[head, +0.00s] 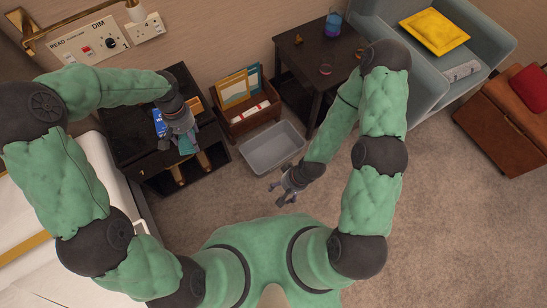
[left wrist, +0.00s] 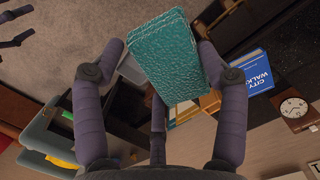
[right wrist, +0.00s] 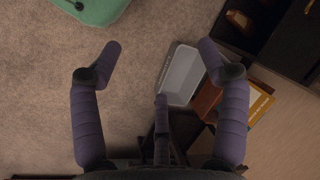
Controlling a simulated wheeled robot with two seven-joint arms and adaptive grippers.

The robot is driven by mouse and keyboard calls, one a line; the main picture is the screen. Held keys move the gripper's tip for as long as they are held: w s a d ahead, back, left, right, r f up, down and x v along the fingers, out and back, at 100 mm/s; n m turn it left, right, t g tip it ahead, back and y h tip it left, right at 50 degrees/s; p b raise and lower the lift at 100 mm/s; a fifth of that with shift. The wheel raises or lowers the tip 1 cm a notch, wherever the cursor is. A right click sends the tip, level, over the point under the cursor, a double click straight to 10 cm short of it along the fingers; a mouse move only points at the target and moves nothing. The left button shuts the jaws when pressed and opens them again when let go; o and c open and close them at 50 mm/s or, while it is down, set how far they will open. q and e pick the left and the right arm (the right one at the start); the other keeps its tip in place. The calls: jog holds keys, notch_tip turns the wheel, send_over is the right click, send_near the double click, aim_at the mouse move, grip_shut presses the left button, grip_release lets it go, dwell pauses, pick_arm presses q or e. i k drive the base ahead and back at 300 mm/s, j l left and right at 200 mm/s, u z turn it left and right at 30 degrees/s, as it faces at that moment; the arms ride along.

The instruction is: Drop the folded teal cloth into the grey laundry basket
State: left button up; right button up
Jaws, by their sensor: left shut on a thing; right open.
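The folded teal cloth (left wrist: 172,58) is held between the fingers of my left gripper (left wrist: 165,60), which is shut on it. In the head view the cloth (head: 187,143) shows partly below my left gripper (head: 182,130), at the front edge of the black nightstand. The grey laundry basket (head: 272,148) stands on the carpet, right of the nightstand, and looks empty. It also shows in the right wrist view (right wrist: 182,75). My right gripper (head: 282,187) is open and empty, just in front of the basket.
A wooden magazine rack (head: 249,122) stands behind the basket. A dark side table (head: 310,58) is behind right. Carpet in front is clear.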

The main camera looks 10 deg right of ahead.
aim_at(268, 154)
jog(key=k+z, duration=0.3)
jog(key=i+l+u, duration=0.15)
jog(key=i+l, duration=0.3)
jog(key=i+l+u, duration=0.15)
jog(key=i+l, duration=0.25)
jog(key=i+l+u, duration=0.15)
jog(key=i+l, duration=0.25)
jog(key=l, duration=0.2)
